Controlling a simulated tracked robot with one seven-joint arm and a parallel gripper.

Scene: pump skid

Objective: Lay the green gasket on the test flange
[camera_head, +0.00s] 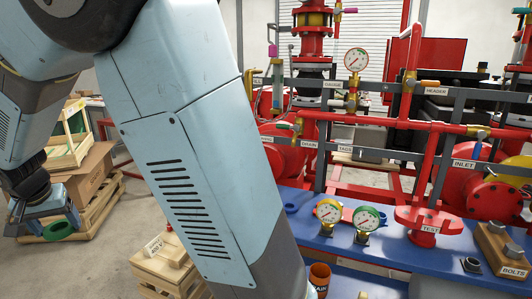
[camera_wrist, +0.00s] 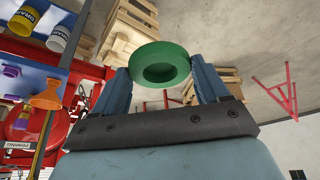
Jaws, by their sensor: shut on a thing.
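The green gasket (camera_wrist: 162,52) is a thick ring between the two blue fingers of my gripper (camera_wrist: 160,78) in the wrist view, and the gripper is shut on it. In the head view my gripper (camera_head: 50,228) is at the lower left, with the green gasket (camera_head: 58,230) partly showing at its fingers, over the floor side. The test flange (camera_head: 428,218) is a red round plate on a short stand with a TEST label, at the right on the blue skid deck. The gripper is far to the left of it. Nothing is seen lying on the flange's top.
Two gauges (camera_head: 329,211) stand on the blue deck left of the flange. A wooden block with bolts (camera_head: 503,250) stands at its right. Wooden crates and a cardboard box (camera_head: 92,170) are at the left. My arm blocks the middle.

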